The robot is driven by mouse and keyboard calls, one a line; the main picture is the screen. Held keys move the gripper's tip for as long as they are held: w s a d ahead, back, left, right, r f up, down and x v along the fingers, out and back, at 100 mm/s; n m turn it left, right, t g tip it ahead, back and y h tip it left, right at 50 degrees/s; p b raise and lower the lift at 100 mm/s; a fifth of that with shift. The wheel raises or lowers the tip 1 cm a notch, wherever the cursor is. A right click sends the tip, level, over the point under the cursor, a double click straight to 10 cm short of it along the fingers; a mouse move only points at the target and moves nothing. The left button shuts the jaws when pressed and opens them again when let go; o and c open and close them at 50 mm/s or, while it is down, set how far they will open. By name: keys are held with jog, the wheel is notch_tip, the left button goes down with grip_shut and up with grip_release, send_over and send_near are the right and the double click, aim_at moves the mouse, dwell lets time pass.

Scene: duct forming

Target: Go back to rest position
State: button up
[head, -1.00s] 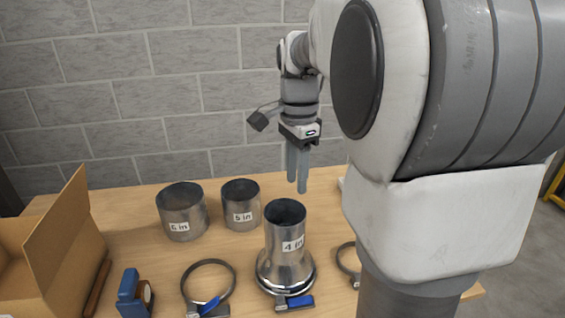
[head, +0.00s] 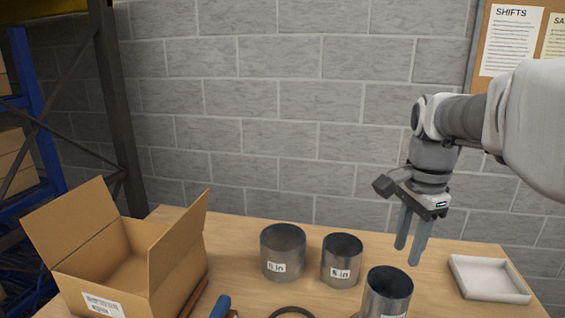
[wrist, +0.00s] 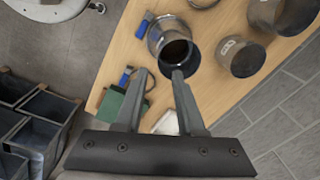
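My gripper (head: 408,254) hangs pointing down over the back right of the table, above and just behind the 4 in duct (head: 388,292). Its two fingers are apart with nothing between them, as the wrist view (wrist: 159,75) also shows. The 4 in duct is a shiny metal cylinder, its lower part cut off by the head frame. In the wrist view the duct (wrist: 172,40) shows its open mouth just beyond the fingertips, with a flared collar around its base. The 6 in duct (head: 283,252) and 5 in duct (head: 341,261) stand upright to its left.
An open cardboard box (head: 180,272) stands at the table's left. A shallow white tray (head: 490,290) lies at the right end. A ring clamp (head: 292,312) and a blue tool (head: 220,307) are at the front. Grey crates (wrist: 38,112) stand on the floor. A grey brick wall is behind.

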jog(key=s+a+f+n+t, duration=0.3)
jog(key=s+a+n+t, duration=0.2)
jog(key=s+a+n, duration=0.5)
jog(key=s+n, duration=0.3)
jog(key=n, duration=0.2)
jog(key=shift+s+a+n, duration=0.15)
jog(key=shift+a+n, duration=0.25)
jog(key=shift+d+r, duration=0.1)
